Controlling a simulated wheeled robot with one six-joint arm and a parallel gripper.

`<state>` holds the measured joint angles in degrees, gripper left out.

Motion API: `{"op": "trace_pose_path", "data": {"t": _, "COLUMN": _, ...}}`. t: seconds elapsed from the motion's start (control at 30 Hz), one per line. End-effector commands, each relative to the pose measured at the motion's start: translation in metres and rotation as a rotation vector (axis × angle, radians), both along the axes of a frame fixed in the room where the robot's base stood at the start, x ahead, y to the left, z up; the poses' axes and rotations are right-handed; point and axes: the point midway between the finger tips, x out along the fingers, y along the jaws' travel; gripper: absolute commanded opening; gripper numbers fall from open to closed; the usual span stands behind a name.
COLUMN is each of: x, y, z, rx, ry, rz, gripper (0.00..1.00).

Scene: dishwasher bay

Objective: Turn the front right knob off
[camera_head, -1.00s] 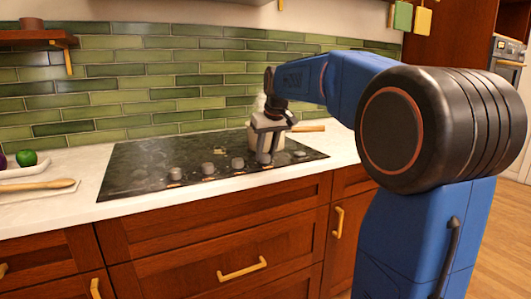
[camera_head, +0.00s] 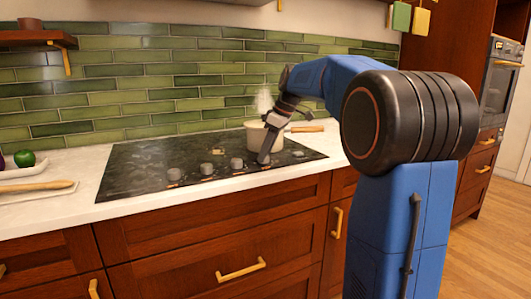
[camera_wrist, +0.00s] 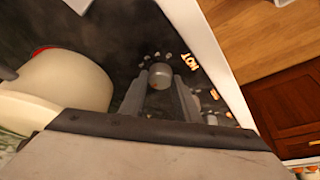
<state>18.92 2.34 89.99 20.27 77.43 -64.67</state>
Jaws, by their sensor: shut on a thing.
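My gripper (camera_head: 264,157) reaches down at the front right of the black cooktop (camera_head: 140,172). In the wrist view its two fingers (camera_wrist: 161,92) are closed around a round grey knob (camera_wrist: 161,74), one on each side. In the head view my fingers hide most of this knob, the rightmost in the row. Orange "HOT" lettering (camera_wrist: 191,62) is lit beside it. A cream pot (camera_head: 252,136) stands on the cooktop just behind my gripper, with white steam (camera_head: 264,101) above it. In the wrist view the pot (camera_wrist: 65,82) is on the left, with a red glow (camera_wrist: 42,50) at its edge.
Other knobs (camera_head: 237,163) (camera_head: 207,168) (camera_head: 175,174) run left along the cooktop's front. The pot's wooden handle (camera_head: 307,129) points right. A board with a rolling pin (camera_head: 40,186) and a green vegetable (camera_head: 25,158) lie at left. The white counter's front strip (camera_head: 200,189) is clear.

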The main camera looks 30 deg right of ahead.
Motion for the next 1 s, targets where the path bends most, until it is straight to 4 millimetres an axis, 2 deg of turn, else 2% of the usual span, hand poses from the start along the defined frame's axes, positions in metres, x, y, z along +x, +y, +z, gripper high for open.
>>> {"op": "trace_pose_path", "data": {"t": 0.63, "x": 0.0001, "y": -0.0004, "z": -0.0003, "rx": 0.0, "ry": 0.001, "rz": 0.049, "gripper": 0.07}}
{"op": "trace_pose_path", "data": {"t": 0.67, "x": 0.0001, "y": -0.0004, "z": -0.0003, "rx": 0.0, "ry": 0.001, "rz": 0.049, "gripper": 0.37}}
{"op": "trace_pose_path", "data": {"t": 0.7, "x": 0.0001, "y": -0.0004, "z": -0.0003, "rx": 0.0, "ry": 0.001, "rz": 0.049, "gripper": 0.46}}
{"op": "trace_pose_path", "data": {"t": 1.0, "x": 0.0001, "y": -0.0006, "z": 0.0002, "rx": 0.0, "ry": 0.0, "rz": 0.049, "gripper": 0.48}}
